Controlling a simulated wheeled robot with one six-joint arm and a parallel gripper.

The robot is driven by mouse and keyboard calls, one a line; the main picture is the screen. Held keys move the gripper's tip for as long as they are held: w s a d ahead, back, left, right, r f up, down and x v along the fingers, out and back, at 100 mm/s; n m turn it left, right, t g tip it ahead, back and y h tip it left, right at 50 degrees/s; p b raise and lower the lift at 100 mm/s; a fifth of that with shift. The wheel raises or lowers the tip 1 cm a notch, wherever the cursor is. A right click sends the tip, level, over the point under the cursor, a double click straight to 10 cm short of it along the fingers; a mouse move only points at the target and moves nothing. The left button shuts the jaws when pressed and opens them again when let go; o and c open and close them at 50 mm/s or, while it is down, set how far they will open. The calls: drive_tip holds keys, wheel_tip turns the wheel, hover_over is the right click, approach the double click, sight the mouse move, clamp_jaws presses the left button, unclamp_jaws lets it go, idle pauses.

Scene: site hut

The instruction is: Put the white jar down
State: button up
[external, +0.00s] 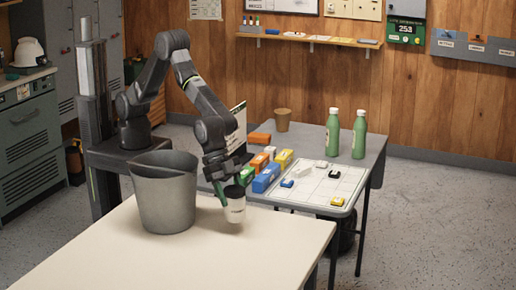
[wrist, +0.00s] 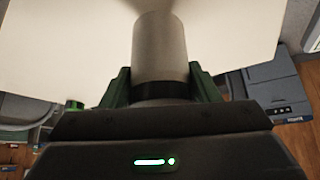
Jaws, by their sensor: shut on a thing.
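The white jar (external: 236,208) has a dark band or lid at its top and hangs upright below my gripper (external: 232,187). In the wrist view the jar (wrist: 160,48) shows as a pale cylinder between the green fingers of my gripper (wrist: 161,90). The fingers are shut on it around the dark band. The jar is over the cream table (external: 270,255), near its far edge and to the right of a grey bucket. I cannot tell whether its bottom touches the tabletop.
The large grey bucket (external: 167,203) stands close on the left. Behind is a grey table (external: 300,137) with two green bottles (external: 346,133), a brown cup (external: 282,119), coloured boxes (external: 266,177) and a white board (external: 322,197) with small blocks. The cream table's front and right are clear.

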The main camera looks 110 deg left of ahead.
sight(232, 206)
drive_tip(key=shift+f, duration=2.1)
drive_tip(key=o, duration=1.2)
drive_tip(key=shift+r, duration=0.1)
drive_tip(key=r, duration=0.3)
drive_tip(key=s+r, duration=0.1)
drive_tip(key=r, duration=0.5)
drive_tip(key=shift+s+a+r+b, duration=0.2)
drive_tip(key=shift+a+r+b, duration=0.1)
drive_tip(key=shift+a+b, duration=0.1)
